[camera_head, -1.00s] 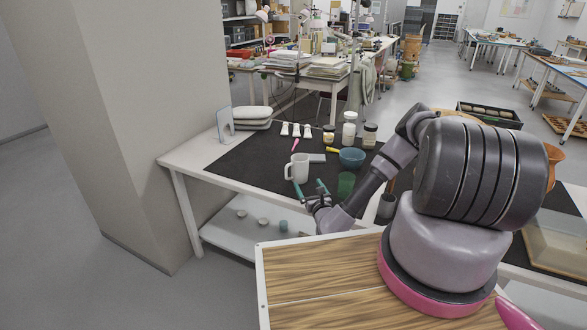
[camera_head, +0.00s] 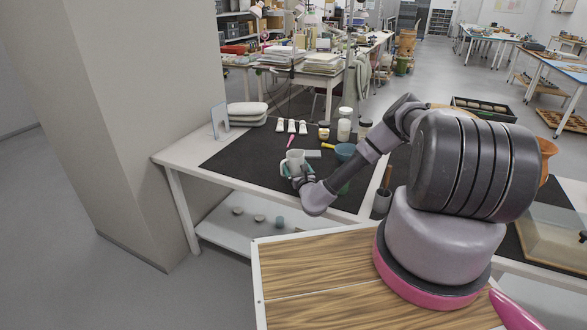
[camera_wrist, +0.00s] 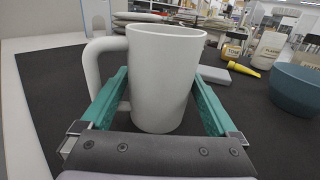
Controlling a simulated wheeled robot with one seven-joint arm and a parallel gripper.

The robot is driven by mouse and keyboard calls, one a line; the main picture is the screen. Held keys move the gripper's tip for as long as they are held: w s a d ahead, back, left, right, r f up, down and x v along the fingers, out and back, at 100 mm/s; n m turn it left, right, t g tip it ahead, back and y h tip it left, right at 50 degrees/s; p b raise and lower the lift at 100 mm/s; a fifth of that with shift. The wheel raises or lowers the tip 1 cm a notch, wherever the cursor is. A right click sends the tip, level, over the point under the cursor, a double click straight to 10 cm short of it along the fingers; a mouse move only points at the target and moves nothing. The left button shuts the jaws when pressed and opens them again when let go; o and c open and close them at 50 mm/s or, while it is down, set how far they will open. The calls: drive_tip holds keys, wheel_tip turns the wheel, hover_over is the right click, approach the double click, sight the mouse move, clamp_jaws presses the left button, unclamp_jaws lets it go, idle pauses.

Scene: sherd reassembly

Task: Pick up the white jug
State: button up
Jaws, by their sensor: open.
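The white jug (camera_head: 294,157) stands upright on the dark mat (camera_head: 243,155) of the white table. In the wrist view the jug (camera_wrist: 162,80) is in the middle, with its handle (camera_wrist: 97,70) toward the left. My gripper (camera_wrist: 160,105) is open, with one teal finger on each side of the jug's body. The left finger lies by the handle's lower part; I cannot tell whether either finger touches the jug. In the head view my gripper (camera_head: 298,172) is at the jug and partly hides its lower part.
A teal bowl (camera_wrist: 297,88) stands to the right of the jug. A yellow-tipped tool (camera_wrist: 247,69), a grey block (camera_wrist: 213,75) and labelled jars (camera_wrist: 268,48) lie or stand behind. Stacked pale pads (camera_head: 247,112) are at the table's back left. The mat left of the jug is clear.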

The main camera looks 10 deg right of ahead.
drive_tip(key=c, duration=1.4)
drive_tip(key=shift+r, duration=0.1)
